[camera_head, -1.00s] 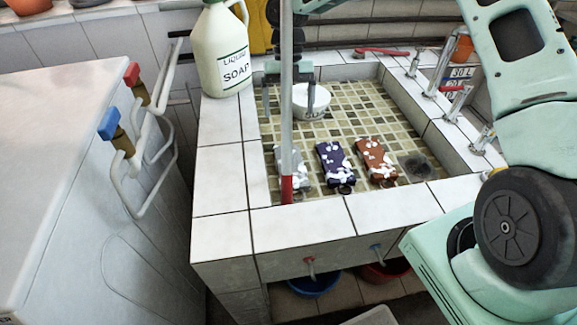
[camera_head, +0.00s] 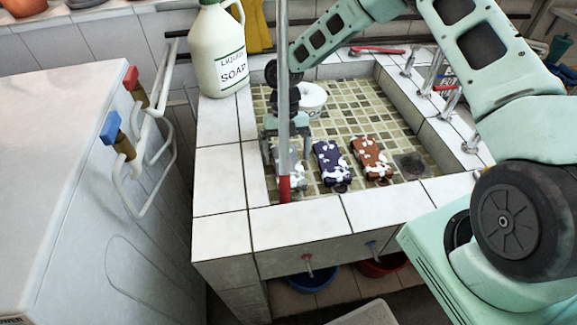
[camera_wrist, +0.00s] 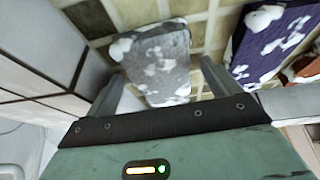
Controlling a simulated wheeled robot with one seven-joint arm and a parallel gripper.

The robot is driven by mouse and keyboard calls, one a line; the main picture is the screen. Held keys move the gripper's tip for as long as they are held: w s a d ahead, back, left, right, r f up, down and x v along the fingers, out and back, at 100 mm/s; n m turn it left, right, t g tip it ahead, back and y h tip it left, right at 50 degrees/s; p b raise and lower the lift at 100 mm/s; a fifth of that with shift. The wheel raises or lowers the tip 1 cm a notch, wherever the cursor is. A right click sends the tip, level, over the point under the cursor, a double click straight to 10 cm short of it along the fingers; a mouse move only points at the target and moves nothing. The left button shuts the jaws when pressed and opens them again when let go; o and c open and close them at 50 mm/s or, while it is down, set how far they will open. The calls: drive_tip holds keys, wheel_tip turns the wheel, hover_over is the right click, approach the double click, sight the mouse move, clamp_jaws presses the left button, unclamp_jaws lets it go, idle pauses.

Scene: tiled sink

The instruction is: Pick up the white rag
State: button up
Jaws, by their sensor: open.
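The white rag (camera_wrist: 160,62) looks grey-white with soap foam on it. It lies flat on the sink's tiled floor. In the head view the rag (camera_head: 297,176) is at the near left of the sink, partly hidden behind an upright pole. My gripper (camera_head: 286,160) is above it, pointing down, also partly behind the pole. In the wrist view my gripper (camera_wrist: 165,80) is open, with one finger to each side of the rag's near part. The rag appears between and beyond the fingers, and I cannot tell whether they touch it.
A purple rag (camera_head: 331,163) and a brown rag (camera_head: 372,160) lie to the right, both foamy. A white bowl (camera_head: 313,97) stands farther back. The sink's tiled rim (camera_head: 300,218) is close in front. A soap jug (camera_head: 218,50) stands on the left rim; the pole (camera_head: 284,110) crosses the view.

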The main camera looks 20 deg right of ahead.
drive_tip(key=c, duration=1.1)
